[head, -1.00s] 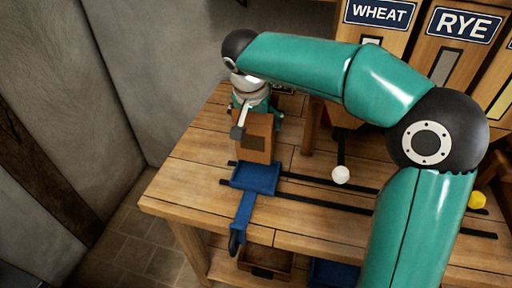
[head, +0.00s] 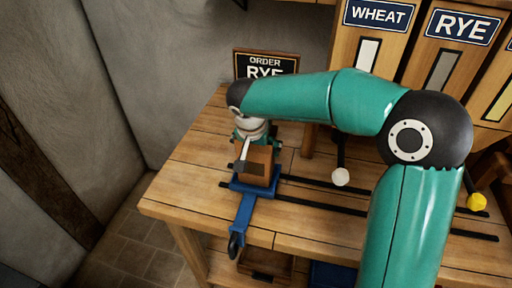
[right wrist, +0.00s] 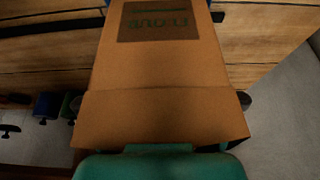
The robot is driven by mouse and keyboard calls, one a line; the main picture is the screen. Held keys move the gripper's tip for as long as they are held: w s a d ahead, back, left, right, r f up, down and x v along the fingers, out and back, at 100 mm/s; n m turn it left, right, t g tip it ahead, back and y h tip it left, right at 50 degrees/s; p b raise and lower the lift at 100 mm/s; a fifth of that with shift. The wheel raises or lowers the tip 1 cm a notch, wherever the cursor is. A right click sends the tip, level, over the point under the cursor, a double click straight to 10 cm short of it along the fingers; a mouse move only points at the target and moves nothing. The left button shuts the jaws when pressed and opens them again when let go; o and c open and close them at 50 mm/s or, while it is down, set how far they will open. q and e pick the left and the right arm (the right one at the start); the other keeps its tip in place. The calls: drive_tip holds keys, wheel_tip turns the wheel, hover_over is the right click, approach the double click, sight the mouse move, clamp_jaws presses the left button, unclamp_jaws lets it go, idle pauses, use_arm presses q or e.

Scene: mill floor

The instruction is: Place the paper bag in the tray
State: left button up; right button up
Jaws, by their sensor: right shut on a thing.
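The brown paper bag (head: 258,162) is upright in my right gripper (head: 245,152), which is shut on it near its top. The blue tray (head: 243,209) with its long front arm lies on the wooden bench, directly below the bag. The bag covers most of the tray, and I cannot tell whether its bottom touches it. In the right wrist view the bag (right wrist: 155,75) fills the middle, its dark printed label at the top, with dark fingertips (right wrist: 160,103) showing at both sides. My left gripper is not in view.
Dark rails (head: 325,202) run along the bench (head: 190,185) to the right of the tray. A white knob (head: 340,177) and a yellow knob (head: 476,202) stand there. An order sign reading RYE (head: 266,64) and the WHEAT bin (head: 377,45) and RYE bin (head: 455,55) are behind.

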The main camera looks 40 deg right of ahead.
drive_tip(key=o, duration=0.8)
drive_tip(key=shift+r, duration=0.15)
drive_tip(key=v, duration=1.1)
drive_tip(key=shift+s+a+r, duration=0.15)
drive_tip(key=shift+s+r, duration=0.05)
drive_tip(key=shift+r, duration=0.15)
